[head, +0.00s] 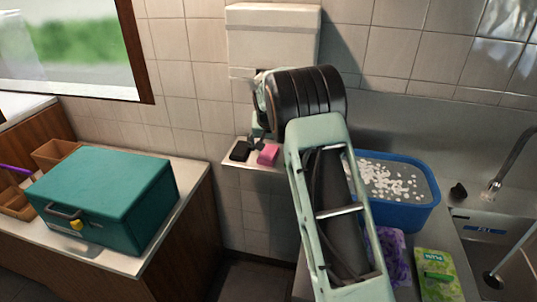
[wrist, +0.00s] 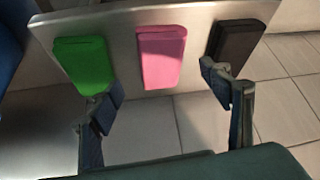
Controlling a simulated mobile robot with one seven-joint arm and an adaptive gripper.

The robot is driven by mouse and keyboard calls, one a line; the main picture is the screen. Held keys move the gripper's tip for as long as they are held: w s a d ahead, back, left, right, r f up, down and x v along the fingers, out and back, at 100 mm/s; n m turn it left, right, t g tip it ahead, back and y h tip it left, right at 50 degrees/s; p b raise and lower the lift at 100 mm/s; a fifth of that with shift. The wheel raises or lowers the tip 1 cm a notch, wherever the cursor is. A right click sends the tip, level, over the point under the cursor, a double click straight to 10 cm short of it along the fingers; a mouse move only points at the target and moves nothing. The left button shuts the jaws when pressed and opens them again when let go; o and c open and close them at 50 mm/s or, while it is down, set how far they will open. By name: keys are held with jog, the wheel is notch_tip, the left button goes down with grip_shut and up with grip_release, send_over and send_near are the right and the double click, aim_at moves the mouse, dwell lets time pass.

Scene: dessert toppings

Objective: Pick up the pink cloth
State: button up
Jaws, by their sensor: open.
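The pink cloth (wrist: 162,55) looks like a neat folded block. It lies on a small metal shelf (wrist: 122,30) between a green block-like piece (wrist: 82,62) and a dark one (wrist: 235,45). In the head view the pink cloth (head: 268,154) shows below my gripper (head: 258,132), with the dark piece (head: 240,151) to its left. The green piece does not show there. My gripper (wrist: 163,92) is open and empty. In the wrist view its fingertips are spread wider than the pink cloth, one near the green piece and one over the dark piece's lower end.
A white wall-mounted box (head: 272,35) is above the shelf. A blue tub (head: 405,215) with white bits is right of my arm, near a purple packet (head: 388,242), a green packet (head: 436,275) and the sink. A teal box (head: 105,195) stands on the left counter.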

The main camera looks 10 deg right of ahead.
aim_at(269, 152)
jog(key=shift+p+x, duration=0.35)
jog(key=shift+x, duration=1.4)
jog(key=shift+a, duration=0.1)
jog(key=c, duration=1.2)
jog(key=shift+r, duration=0.1)
